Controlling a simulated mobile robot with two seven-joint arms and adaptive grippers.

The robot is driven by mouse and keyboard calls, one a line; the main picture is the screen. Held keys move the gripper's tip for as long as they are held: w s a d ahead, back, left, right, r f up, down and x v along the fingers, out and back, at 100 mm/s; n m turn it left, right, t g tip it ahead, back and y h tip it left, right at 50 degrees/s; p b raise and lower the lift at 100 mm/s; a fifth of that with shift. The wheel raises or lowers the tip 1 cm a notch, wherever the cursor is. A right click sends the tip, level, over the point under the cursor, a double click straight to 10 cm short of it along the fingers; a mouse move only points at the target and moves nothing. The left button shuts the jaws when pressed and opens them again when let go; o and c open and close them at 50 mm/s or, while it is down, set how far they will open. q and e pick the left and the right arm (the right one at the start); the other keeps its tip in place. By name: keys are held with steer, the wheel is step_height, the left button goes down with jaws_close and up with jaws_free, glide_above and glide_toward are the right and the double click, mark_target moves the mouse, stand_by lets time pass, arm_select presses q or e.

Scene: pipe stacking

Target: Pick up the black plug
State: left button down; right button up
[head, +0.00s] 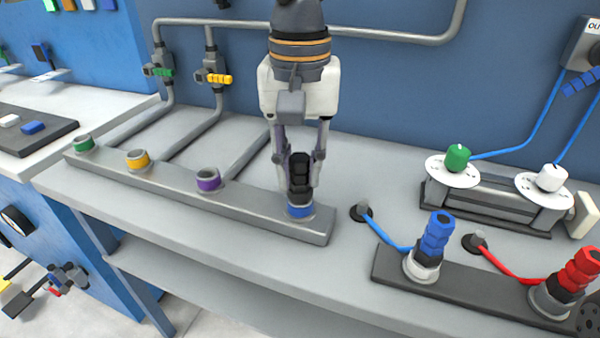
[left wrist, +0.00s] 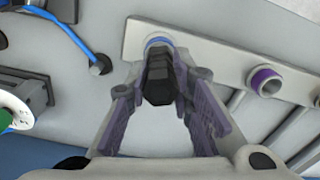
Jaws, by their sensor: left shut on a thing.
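The black plug (head: 300,178) stands upright at the blue-ringed socket (head: 301,211) on the right end of the grey bar. My left gripper (head: 300,180) comes down from above, with its fingers on both sides of the plug, shut on it. The left wrist view shows the black plug (left wrist: 158,78) between the two fingers (left wrist: 158,95), with the blue ring just beyond it. How deep the plug sits in the socket is hidden. My right gripper is in neither view.
The grey bar (head: 255,207) also has purple (head: 207,180), orange (head: 138,159) and green (head: 84,145) ringed sockets. To the right, a blue plug (head: 436,232) and a red plug (head: 580,270) stand on a dark bar with cables. A green knob (head: 457,157) is behind them.

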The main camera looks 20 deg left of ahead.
arm_select(q)
steer(key=shift+r, duration=0.4)
step_height(320, 180, up, 3)
steer(key=shift+s+r+p, duration=0.1)
steer(key=shift+r+p, duration=0.05)
steer(key=shift+p, duration=0.2)
steer(key=s+d+r+p, duration=0.1)
steer(key=s+r+p, duration=0.1)
steer(key=s+r, duration=0.2)
steer(key=s+d+r+p, duration=0.2)
steer(key=s+r, duration=0.3)
steer(key=s, duration=0.4)
steer(key=shift+s+p, duration=0.25)
steer(key=shift+p, duration=0.2)
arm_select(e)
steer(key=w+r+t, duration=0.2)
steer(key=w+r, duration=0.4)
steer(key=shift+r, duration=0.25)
arm_select(q)
steer(key=shift+d, duration=0.1)
step_height(320, 180, up, 8)
steer(key=p, duration=0.2)
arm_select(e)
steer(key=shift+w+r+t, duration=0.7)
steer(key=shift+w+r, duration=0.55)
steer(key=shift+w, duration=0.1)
